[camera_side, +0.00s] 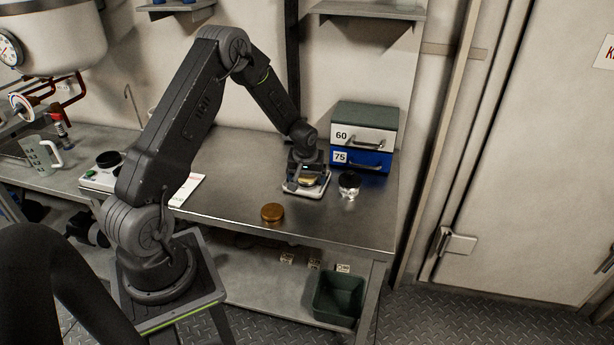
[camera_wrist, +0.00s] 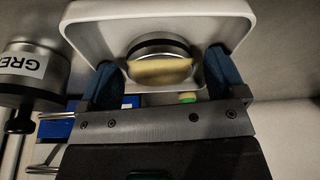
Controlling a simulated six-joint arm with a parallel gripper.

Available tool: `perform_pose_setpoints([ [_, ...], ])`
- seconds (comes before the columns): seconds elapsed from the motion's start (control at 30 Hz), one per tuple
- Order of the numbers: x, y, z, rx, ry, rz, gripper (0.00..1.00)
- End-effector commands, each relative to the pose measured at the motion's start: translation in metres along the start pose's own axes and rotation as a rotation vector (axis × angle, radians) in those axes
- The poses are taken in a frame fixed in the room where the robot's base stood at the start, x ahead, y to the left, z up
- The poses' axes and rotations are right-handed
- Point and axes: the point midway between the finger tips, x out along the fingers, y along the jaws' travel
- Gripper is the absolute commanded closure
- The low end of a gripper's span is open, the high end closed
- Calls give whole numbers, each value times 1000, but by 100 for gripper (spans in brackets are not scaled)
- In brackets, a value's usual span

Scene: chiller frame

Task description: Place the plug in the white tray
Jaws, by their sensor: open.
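The white tray (camera_side: 292,189) lies on the metal bench below my gripper (camera_side: 307,178). It fills the top of the wrist view (camera_wrist: 80,33). The plug, a round metal piece with a dark ring and a brass-coloured bar (camera_wrist: 160,69) on top, appears inside the tray; its brass part also shows in the side view (camera_side: 306,181). My gripper (camera_wrist: 160,72) is open over it, with one blue finger on each side of the bar and gaps between. The plug's underside is hidden, so I cannot tell its contact with the tray floor.
A brass disc (camera_side: 272,212) lies near the front edge.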

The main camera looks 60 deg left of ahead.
Motion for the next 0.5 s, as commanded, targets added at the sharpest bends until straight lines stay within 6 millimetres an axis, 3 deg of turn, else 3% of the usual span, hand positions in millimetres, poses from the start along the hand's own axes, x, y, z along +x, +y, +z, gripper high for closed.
perform_pose_setpoints([
  [0.17, -10, 0, -2, 0, 3, 1, 10],
  [0.5, -78, 1, -2, 0, 4, 2, 10],
])
